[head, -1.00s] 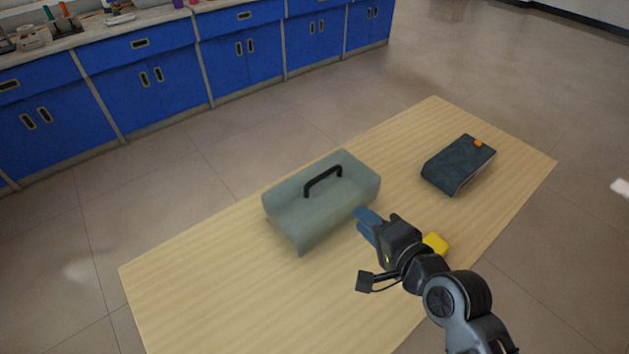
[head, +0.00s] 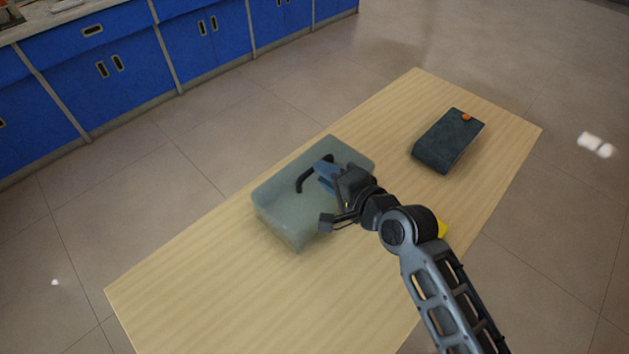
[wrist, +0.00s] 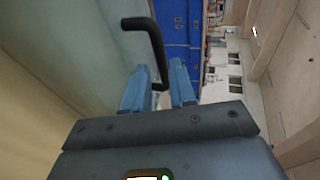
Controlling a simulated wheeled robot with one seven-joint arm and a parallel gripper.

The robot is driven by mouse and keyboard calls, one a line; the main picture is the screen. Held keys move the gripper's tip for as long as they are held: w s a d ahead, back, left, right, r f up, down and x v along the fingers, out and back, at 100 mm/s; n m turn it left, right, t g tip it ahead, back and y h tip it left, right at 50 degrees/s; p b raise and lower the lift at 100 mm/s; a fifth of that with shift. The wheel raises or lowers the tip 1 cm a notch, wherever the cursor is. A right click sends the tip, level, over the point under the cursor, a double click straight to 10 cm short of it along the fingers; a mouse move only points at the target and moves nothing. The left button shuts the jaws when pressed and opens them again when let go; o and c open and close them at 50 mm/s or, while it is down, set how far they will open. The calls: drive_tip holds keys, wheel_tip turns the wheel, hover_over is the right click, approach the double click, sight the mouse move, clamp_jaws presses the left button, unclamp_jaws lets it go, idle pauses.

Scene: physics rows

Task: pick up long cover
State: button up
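The long cover (head: 285,210) is a grey-green, box-like piece with a black arched handle (head: 306,180) on top. It sits on the wooden table, left of its middle. My gripper (head: 325,170), with blue fingers, is over the right part of the cover, close to the handle, and hides part of both. In the wrist view my gripper (wrist: 158,80) is open. The handle (wrist: 150,32) rises ahead of the fingers, and its lower end shows in the gap between them. I cannot tell whether either finger touches it. The cover's surface (wrist: 95,40) fills the upper left there.
A dark slate-coloured block (head: 447,140) with an orange knob lies on the table (head: 190,285) at the far right. A yellow object (head: 442,229) is mostly hidden behind my arm. The table's near left is bare. Blue cabinets (head: 110,65) stand beyond the floor.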

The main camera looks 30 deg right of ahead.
drive_tip(key=x, duration=0.4)
drive_tip(key=shift+w, duration=0.2)
clamp_jaws()
idle(0.3)
